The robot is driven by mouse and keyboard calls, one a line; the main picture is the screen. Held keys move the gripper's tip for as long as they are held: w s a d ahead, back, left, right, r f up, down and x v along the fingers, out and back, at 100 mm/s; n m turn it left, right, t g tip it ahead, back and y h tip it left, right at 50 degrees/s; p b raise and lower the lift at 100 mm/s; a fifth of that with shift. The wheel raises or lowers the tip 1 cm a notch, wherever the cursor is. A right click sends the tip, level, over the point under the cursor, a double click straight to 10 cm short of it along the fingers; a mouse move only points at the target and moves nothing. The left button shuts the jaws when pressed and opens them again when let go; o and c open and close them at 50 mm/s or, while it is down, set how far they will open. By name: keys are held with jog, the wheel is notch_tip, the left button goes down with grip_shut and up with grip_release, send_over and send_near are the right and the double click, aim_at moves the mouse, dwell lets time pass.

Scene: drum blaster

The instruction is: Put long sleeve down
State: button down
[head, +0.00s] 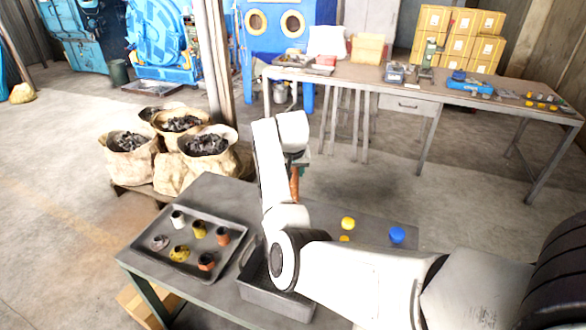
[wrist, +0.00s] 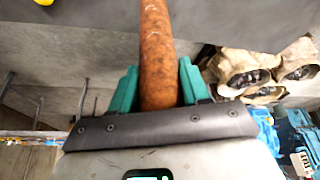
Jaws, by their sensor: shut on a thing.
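The long sleeve is a rusty brown cylinder (wrist: 156,50); in the wrist view it lies between the two teal fingers of my gripper (wrist: 157,88) and runs up out of the frame. My gripper is shut on it. In the head view the sleeve (head: 295,184) shows as a short rusty strip beside my arm, roughly upright, over the far part of the grey table (head: 213,195). My arm hides most of my gripper there. I cannot tell whether the sleeve's lower end touches the table.
A dark tray (head: 152,249) with several short sleeves stands at the table's left. A grey bin (head: 262,296) sits beside it, partly behind my arm. Yellow (head: 348,223) and blue (head: 397,235) round pieces lie at the right. Filled sacks (head: 130,160) stand beyond the table.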

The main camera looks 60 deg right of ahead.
jog(key=shift+f, duration=1.35)
jog(key=c, duration=0.5)
grip_release()
jog(key=shift+s+a+f, duration=0.1)
jog(key=shift+c, duration=0.2)
jog(key=v, duration=1.2)
